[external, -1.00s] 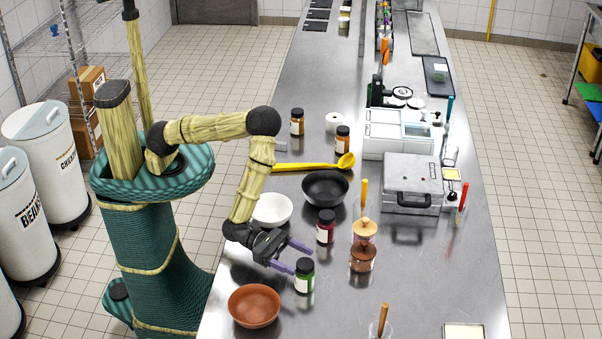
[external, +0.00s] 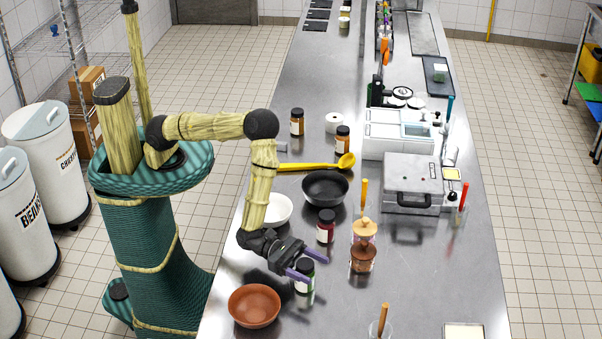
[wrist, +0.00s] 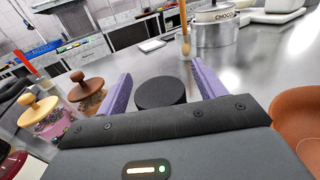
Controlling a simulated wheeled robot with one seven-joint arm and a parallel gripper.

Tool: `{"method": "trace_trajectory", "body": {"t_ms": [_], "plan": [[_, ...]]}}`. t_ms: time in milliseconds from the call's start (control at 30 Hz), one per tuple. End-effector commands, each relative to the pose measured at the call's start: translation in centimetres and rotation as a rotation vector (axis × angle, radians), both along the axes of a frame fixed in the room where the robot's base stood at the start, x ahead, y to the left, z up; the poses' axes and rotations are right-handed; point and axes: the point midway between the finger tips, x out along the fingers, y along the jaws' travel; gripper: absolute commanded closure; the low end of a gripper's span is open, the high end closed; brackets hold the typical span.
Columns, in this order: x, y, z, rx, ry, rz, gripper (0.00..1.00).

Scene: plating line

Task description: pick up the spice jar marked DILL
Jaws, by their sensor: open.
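A green spice jar with a black lid (external: 304,266) stands upright on the steel counter; its label is too small to read, so I cannot confirm DILL. My gripper (external: 318,269) is open, with one purple finger on each side of the jar. In the wrist view the jar's black lid (wrist: 160,93) sits between the two fingers, with its body hidden below. I cannot tell whether either finger touches it.
A terracotta bowl (external: 254,307) is close in front of the jar. A red jar (external: 325,228), a brown-lidded pot (external: 362,258), a white bowl (external: 274,210) and a black bowl (external: 325,188) stand behind.

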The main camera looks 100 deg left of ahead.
Motion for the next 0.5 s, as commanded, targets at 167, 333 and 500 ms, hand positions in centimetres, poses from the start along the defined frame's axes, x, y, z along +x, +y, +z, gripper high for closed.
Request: {"method": "trace_trajectory", "body": {"t_ms": [167, 333, 500], "plan": [[0.0, 0.01, 0.02, 0.0, 0.0, 0.0, 0.31], [-0.01, 0.03, 0.02, 0.0, 0.0, 0.0, 0.54], [-0.01, 0.03, 0.02, 0.0, 0.0, 0.0, 0.86]]}}
